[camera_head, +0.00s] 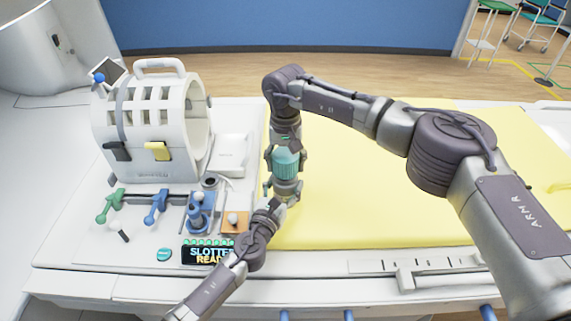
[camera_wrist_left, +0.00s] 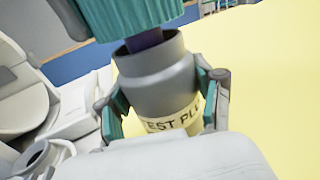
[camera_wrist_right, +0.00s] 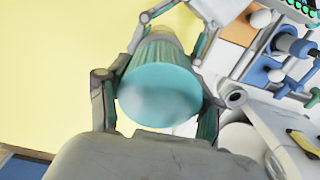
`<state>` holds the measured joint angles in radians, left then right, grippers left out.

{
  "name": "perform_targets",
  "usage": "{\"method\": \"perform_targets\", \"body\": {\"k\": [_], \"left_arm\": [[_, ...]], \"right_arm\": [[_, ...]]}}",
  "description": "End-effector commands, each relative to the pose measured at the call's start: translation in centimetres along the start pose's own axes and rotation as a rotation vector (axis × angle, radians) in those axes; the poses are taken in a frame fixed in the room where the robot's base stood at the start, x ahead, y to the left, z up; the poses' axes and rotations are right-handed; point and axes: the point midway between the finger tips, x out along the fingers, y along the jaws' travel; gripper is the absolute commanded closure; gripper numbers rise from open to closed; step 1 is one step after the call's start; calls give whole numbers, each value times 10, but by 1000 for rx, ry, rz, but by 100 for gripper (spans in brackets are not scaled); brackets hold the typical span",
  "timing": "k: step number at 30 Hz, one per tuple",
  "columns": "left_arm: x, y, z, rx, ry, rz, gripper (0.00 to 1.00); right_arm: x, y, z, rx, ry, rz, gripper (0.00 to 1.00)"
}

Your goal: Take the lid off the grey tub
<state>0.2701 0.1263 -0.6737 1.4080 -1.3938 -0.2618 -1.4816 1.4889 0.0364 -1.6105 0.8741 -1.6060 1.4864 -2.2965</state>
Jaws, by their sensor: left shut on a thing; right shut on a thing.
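The grey tub (camera_head: 288,187) stands near the left edge of the yellow mat. In the left wrist view the tub (camera_wrist_left: 160,82) carries a label on its side, partly hidden. My left gripper (camera_head: 279,200) is shut around the tub's lower body. The teal ribbed lid (camera_head: 286,163) is directly above the tub, and my right gripper (camera_head: 285,150) is shut on it from above. In the left wrist view the lid (camera_wrist_left: 100,38) is raised clear of the tub's open rim. A dark purple part shows between them; what it is I cannot tell. The right wrist view shows the lid's round top (camera_wrist_right: 158,95).
A white slotted head coil (camera_head: 150,125) stands at the left. A white box (camera_head: 228,152), blue and green handles (camera_head: 156,206) and a lit display (camera_head: 208,254) are left of the tub. The yellow mat (camera_head: 360,200) is clear to the right.

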Motion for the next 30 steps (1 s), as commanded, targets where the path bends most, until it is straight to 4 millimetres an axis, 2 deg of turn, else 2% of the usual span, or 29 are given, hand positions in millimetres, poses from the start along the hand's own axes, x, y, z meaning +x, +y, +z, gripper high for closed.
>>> {"method": "perform_targets", "body": {"k": [10, 19, 26, 27, 30], "left_arm": [[-1, 0, -2, 1, 4, 0, 100], [-1, 0, -2, 1, 4, 0, 100], [-1, 0, -2, 1, 4, 0, 100], [-1, 0, -2, 1, 4, 0, 29], [-1, 0, -2, 1, 3, 0, 12]], "right_arm": [[-3, 0, 0, 0, 1, -1, 76], [-37, 0, 0, 0, 2, -1, 76], [-40, 0, 0, 0, 0, 0, 76], [-40, 0, 0, 0, 0, 0, 76], [-40, 0, 0, 0, 0, 0, 76]]}}
